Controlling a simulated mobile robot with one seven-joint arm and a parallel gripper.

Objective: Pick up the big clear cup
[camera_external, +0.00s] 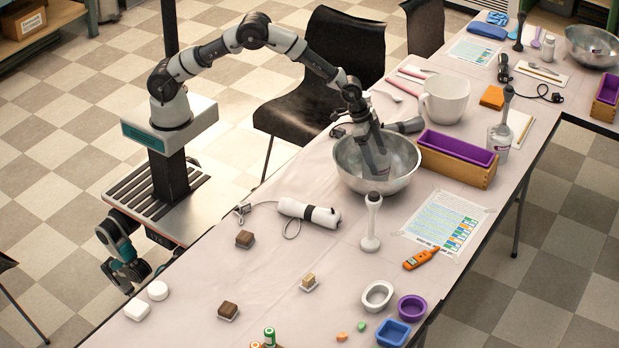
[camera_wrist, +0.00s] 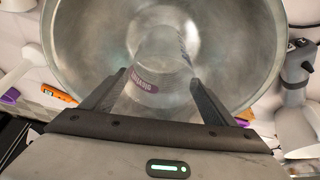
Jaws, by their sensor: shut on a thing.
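The big clear cup (camera_wrist: 160,58), see-through with a dark red label, stands between the two fingers of my gripper (camera_wrist: 160,84) in the wrist view. The fingers are shut on its sides. In the external view the cup (camera_external: 375,160) shows as a greyish see-through shape below my gripper (camera_external: 370,132), inside a large metal bowl (camera_external: 345,172). The bowl's rim (camera_wrist: 62,60) surrounds the cup in the wrist view. I cannot tell whether the cup's bottom touches the bowl.
A wooden box with a purple tray (camera_external: 458,148) stands close right of the bowl. A large white mug (camera_external: 443,98) is behind it. A black chair (camera_external: 330,70) is beside the table.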

